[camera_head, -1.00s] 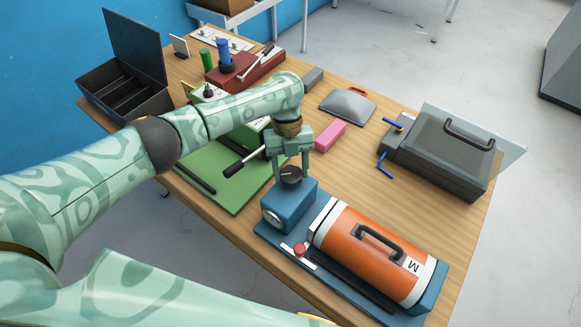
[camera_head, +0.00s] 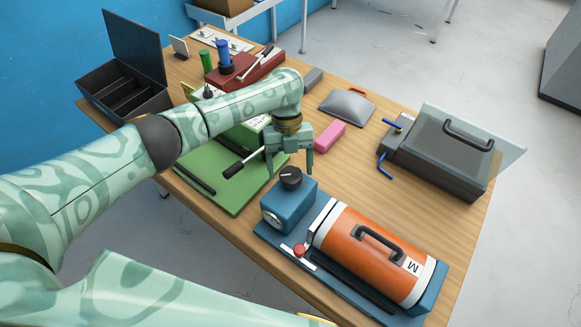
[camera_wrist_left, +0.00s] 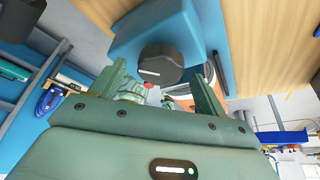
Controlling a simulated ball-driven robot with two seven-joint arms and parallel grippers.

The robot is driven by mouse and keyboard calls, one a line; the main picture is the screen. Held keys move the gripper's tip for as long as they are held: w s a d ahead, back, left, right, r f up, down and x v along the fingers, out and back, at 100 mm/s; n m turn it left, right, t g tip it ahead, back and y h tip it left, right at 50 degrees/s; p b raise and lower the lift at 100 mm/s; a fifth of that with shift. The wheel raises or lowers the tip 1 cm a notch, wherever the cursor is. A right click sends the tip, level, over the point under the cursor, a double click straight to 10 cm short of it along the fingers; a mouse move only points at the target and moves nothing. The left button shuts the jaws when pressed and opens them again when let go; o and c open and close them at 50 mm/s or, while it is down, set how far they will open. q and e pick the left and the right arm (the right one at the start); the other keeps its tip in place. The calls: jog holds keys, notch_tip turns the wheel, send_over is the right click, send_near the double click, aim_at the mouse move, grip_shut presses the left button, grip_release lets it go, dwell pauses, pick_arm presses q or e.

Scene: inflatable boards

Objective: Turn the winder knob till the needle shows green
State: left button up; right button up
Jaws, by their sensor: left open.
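The winder knob (camera_head: 291,177) is a black round dial with a white mark, on top of a blue box (camera_head: 288,205) beside an orange cylinder (camera_head: 375,250) marked M. A round pale gauge (camera_head: 271,218) sits on the box's front face; its needle is too small to read. My left gripper (camera_head: 290,174) is open, its fingers pointing down just above and behind the knob, not gripping it. In the left wrist view the knob (camera_wrist_left: 160,65) shows between the open fingers. My right gripper is not in view.
A blue base with a red button (camera_head: 299,250) holds the cylinder. A green board with a black-handled lever (camera_head: 238,168) lies to the left. A pink block (camera_head: 330,136), a grey cushion (camera_head: 347,106) and a dark case (camera_head: 440,155) stand behind. Bare wood lies right of the knob.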

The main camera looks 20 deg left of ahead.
pick_arm(q)
jog(key=p+v, duration=0.2)
jog(key=v, duration=1.3)
jog(key=shift+r, duration=0.25)
dwell(0.3)
